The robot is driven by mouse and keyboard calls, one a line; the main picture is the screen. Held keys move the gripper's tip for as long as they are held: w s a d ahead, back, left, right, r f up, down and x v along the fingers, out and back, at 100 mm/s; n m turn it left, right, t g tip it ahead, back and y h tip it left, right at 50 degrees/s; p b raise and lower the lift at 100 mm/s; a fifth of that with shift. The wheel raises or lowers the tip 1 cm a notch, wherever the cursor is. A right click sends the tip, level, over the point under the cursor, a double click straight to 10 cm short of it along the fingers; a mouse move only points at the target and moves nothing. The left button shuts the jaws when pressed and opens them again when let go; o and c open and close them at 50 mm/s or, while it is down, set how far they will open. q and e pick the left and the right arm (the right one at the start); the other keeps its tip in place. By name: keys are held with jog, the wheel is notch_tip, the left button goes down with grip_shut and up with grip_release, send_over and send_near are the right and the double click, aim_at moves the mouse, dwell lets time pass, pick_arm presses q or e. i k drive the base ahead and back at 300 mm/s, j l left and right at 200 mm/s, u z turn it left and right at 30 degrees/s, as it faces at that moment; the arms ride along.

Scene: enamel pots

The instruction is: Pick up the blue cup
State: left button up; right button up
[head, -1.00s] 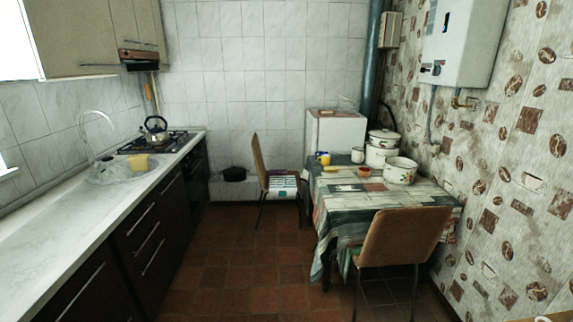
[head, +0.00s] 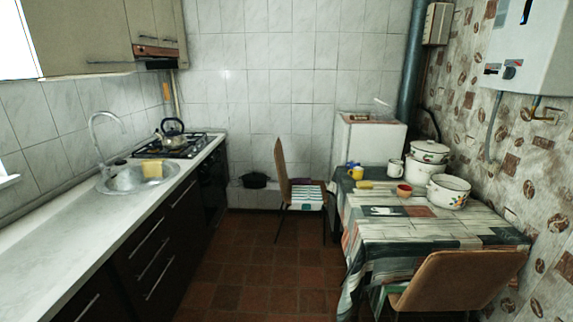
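On the far end of the table (head: 450,232) stand a small yellow cup (head: 356,173) with a bluish patch at its top left, a white mug (head: 395,168) and a small red cup (head: 404,191). No cup is clearly blue at this size. I cannot tell whether the bluish patch is part of the yellow cup or another cup behind it. Neither of my grippers shows in the head view.
A stacked pair of white pots (head: 429,165) and a white pot (head: 448,191) stand near the wall. A chair (head: 462,282) blocks the table's near side; another chair (head: 284,174) is beyond. The tiled floor (head: 270,265) is clear between the table and counter (head: 100,225).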

aim_at(353, 166)
jog(key=i+u, duration=0.15)
jog(key=i, duration=1.5)
jog(key=i+z, duration=0.4)
jog(key=i+j+z, duration=0.2)
jog(key=z, duration=0.25)
jog(key=i+j+z, duration=0.15)
jog(key=z, duration=0.3)
jog(key=i+j+z, duration=0.3)
jog(key=z, duration=0.15)
jog(key=i+j+z, duration=0.25)
jog(key=z, duration=0.2)
jog(key=i+j+z, duration=0.2)
jog(key=j+z, duration=0.25)
jog(key=j, duration=0.1)
